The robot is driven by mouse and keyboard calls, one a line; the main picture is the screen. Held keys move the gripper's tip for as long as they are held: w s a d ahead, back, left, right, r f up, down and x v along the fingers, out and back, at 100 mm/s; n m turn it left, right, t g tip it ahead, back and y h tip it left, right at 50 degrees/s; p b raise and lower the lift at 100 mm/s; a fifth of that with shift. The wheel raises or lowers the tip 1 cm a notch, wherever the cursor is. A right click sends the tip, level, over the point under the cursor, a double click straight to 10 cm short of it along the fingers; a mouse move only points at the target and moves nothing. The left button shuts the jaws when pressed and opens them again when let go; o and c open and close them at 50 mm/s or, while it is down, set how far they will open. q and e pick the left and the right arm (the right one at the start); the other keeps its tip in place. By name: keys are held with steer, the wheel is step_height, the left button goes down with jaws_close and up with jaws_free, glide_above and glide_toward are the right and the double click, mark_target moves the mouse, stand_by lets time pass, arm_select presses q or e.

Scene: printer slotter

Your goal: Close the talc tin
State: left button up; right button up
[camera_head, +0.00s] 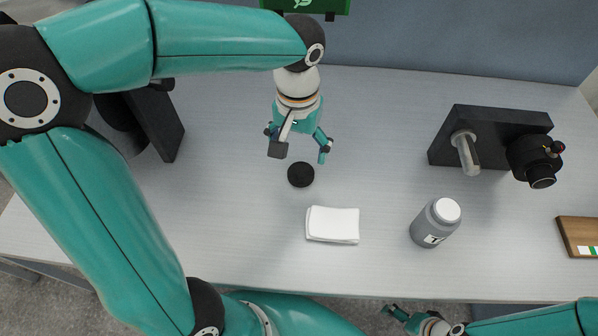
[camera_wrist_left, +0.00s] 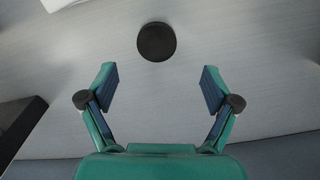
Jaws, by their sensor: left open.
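A grey tin (camera_head: 430,230) with a "T" label stands upright on the table, right of centre. Its round top is white; I cannot tell whether this is powder or a cap. A round black disc (camera_head: 301,174), which looks like a lid, lies flat on the table. My left gripper (camera_head: 302,153) is open and empty, pointing down behind the disc. In the left wrist view the disc (camera_wrist_left: 156,42) lies beyond the open fingertips (camera_wrist_left: 158,78), apart from them. My right gripper (camera_head: 398,313) shows small at the bottom edge, far from the disc.
A white folded cloth or paper stack (camera_head: 332,225) lies between the disc and the tin. A dark stand with a metal rod (camera_head: 490,138) stands at the right. A wooden block (camera_head: 580,237) lies at the right edge. Free table surrounds the disc.

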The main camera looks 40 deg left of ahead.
mark_target(301, 173)
arm_select(q)
steer(key=shift+f, duration=1.2)
steer(key=shift+f, duration=0.1)
steer(key=f, duration=0.5)
steer(key=shift+w+d, duration=0.15)
steer(key=shift+d, duration=0.05)
steer(key=c, duration=0.8)
